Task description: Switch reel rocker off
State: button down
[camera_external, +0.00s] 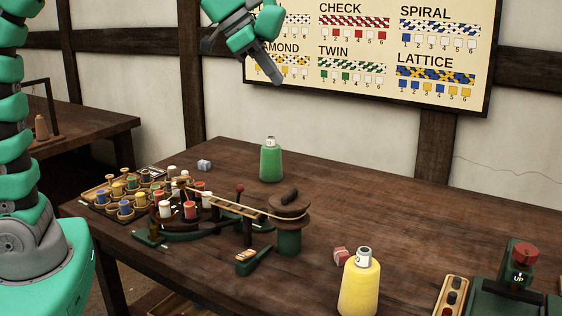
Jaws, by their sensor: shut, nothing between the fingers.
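A small dark green block with a cream piece on top, which looks like the reel rocker (252,260), sits on the table in front of the reel. Which way it is tipped is too small to tell. The brown reel (290,206) stands on a green post, with a pale rope running to it from the left. My gripper (277,79) is shut and empty, pointing down, high above the table in front of the wall chart, well above and apart from the rocker.
A braiding machine with coloured bobbins (190,209) and a bobbin tray (103,208) stand at left. A green bottle (271,164), a yellow bottle (360,288) and a red block (340,255) stand around the reel. A red-knobbed control (525,255) is at right. The back right table is clear.

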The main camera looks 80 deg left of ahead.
notch_tip(320, 180, down, 13)
jog(key=m+g, duration=0.2)
jog(key=g, duration=0.2)
jog(key=m+g+h, duration=0.1)
jog(key=m+g, duration=0.2)
jog(key=g, duration=0.2)
send_over(245, 255)
jog(key=w+a, duration=0.3)
jog(key=w+a+f+x, duration=0.1)
jog(key=w+x, duration=0.1)
jog(key=x, duration=0.9)
jog(key=shift+s+a+r, duration=0.1)
jog(key=shift+s+r, duration=0.15)
jog(key=shift+r, duration=0.05)
jog(key=x, duration=1.4)
jog(key=shift+w+p, duration=0.1)
jog(key=shift+p, duration=0.25)
